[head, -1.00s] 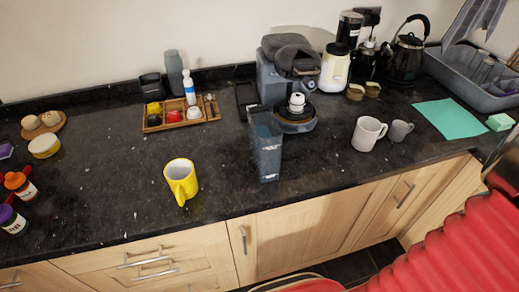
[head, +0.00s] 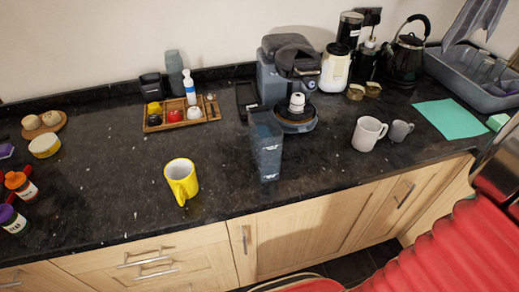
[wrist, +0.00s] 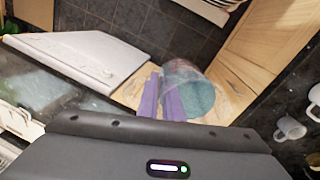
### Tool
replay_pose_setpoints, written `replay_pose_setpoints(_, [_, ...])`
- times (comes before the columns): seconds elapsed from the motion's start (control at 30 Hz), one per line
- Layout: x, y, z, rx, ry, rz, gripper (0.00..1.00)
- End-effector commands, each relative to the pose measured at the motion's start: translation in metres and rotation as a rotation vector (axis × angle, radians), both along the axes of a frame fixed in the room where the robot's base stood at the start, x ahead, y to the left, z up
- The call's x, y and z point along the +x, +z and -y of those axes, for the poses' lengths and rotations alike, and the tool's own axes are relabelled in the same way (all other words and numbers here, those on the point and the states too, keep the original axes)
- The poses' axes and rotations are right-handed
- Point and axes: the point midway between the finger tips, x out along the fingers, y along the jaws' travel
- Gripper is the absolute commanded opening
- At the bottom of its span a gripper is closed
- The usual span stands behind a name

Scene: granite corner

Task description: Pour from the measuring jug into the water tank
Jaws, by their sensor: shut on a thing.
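The measuring jug (wrist: 201,92) is a clear cylinder with a teal tint in the wrist view. My gripper (wrist: 165,98) has two purple fingers shut at its left side. The jug is held over the floor and cabinet fronts. I cannot tell how full it is. The jug and my gripper are outside the head view. The water tank (head: 267,146) appears to be the tall, translucent blue-grey container with white markings. It stands upright on the dark counter in front of the coffee machine (head: 285,77).
A yellow mug (head: 181,180) stands left of the tank. A white mug (head: 368,133) and grey cup (head: 401,130) stand to its right. A wooden tray (head: 181,112) of small items is behind. Counter around the tank's left side is clear.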

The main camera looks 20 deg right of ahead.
Motion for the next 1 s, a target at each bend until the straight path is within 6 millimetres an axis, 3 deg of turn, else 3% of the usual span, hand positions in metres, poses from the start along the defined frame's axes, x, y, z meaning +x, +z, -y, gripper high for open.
replay_pose_setpoints(1.0, [0.016, 0.000, -0.013, -0.004, 0.045, -0.001, 0.00])
